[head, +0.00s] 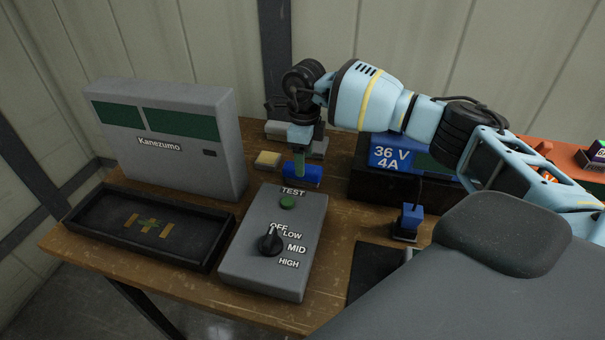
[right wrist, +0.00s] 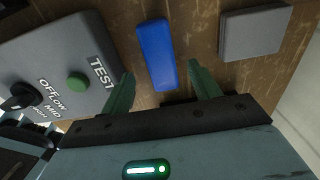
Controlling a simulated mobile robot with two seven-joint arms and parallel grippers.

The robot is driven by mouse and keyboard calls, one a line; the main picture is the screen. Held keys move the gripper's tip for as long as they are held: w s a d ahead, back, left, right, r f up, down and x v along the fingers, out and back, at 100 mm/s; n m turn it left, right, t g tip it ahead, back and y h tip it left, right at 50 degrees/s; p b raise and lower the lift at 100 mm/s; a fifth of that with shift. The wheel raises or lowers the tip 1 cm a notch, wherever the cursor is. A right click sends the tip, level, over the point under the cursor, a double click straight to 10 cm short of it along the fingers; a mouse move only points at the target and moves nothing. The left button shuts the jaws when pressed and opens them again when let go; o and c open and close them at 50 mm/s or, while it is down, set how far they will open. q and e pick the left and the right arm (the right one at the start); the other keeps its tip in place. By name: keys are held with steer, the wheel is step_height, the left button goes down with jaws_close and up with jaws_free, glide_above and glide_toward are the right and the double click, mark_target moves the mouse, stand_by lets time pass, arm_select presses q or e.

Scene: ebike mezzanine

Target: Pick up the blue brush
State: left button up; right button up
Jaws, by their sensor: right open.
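The blue brush (head: 303,174) shows as a small blue block on the wooden table, just behind the grey test box. In the right wrist view the blue brush (right wrist: 156,55) is a long rounded bar, its near end between the fingertips. My right gripper (head: 299,172) points down at it from above; the wrist view shows the gripper (right wrist: 160,85) open, with a finger on each side of the brush and gaps between. In the head view a finger hides part of the brush. My left gripper is not in view.
The grey test box (head: 262,255) with knob and green button stands close in front of the brush. A yellow block (head: 268,160) lies to its left, a grey block (right wrist: 254,33) nearby. A black tray (head: 190,252), the Kanezumo unit (head: 168,135) and a blue battery (head: 388,158) stand around.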

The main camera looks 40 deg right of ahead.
steer(key=shift+w+a+f, duration=0.1)
steer(key=shift+f, duration=1.2)
steer(key=shift+w+f, duration=0.1)
steer(key=shift+f, duration=1.2)
steer(key=c, duration=1.1)
steer(key=shift+r, duration=5.05)
